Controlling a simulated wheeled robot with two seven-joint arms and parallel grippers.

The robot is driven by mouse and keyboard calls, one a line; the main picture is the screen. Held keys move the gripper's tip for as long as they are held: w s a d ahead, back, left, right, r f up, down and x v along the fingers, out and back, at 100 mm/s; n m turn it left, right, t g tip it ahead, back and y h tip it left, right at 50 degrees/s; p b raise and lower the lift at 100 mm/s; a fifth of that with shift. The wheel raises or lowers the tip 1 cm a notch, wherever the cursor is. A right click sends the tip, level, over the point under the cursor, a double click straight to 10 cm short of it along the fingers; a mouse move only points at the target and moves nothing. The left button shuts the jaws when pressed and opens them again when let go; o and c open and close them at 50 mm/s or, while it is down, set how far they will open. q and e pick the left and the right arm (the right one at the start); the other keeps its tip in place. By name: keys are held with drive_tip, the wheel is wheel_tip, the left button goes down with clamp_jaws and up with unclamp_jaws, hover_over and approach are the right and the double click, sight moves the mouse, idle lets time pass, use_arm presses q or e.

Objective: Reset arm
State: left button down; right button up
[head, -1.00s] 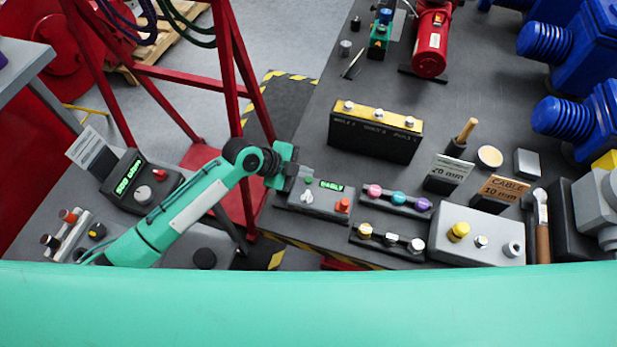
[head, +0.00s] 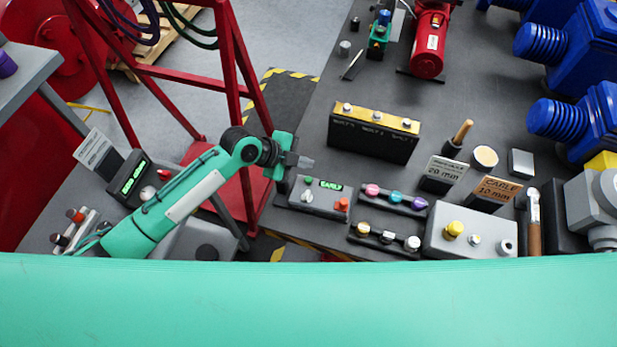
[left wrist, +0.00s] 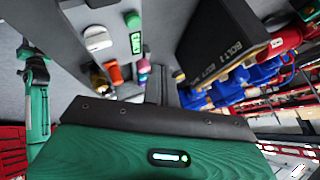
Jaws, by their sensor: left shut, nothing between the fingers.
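My left gripper (head: 304,162) is at the end of my green left arm in the head view. It is shut and empty, with its fingers pointing right. It hovers around the back left edge of a grey control box (head: 320,198) with a green display reading EARLY, a white knob and a red button. I see no contact with the box. In the left wrist view, the green gripper body fills the bottom, and the box's display (left wrist: 136,43) and white knob (left wrist: 97,38) show above it. My right gripper is in neither view.
A black bolt box (head: 372,140) with a yellow top stands to the right of the gripper. Coloured knobs (head: 396,197) and a grey button box (head: 470,232) stand at the front right. A red frame (head: 232,80) rises behind and left of the arm.

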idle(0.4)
use_arm(q)
drive_tip(key=s+a+n+y, duration=0.9)
drive_tip(key=s+a+n, duration=1.3)
drive_tip(key=s, duration=0.2)
drive_tip(key=s+f+b+x, duration=0.15)
drive_tip(key=s+x, duration=0.25)
drive_tip(key=x, duration=1.1)
drive_tip(key=s+d+b+x, duration=0.1)
drive_tip(key=s+b+x, duration=0.15)
drive_tip(key=x, duration=1.35)
drive_tip(key=s+a+f+g+b, duration=0.1)
drive_tip(key=s+f, duration=0.9)
drive_tip(key=f, duration=0.2)
drive_tip(key=s+a+f+m+b, duration=0.1)
drive_tip(key=s+a+f, duration=0.1)
drive_tip(key=s+f, duration=0.9)
drive_tip(key=shift+a+f+g, duration=0.3)
drive_tip(key=shift+f+g, duration=0.1)
drive_tip(key=shift+f, duration=0.05)
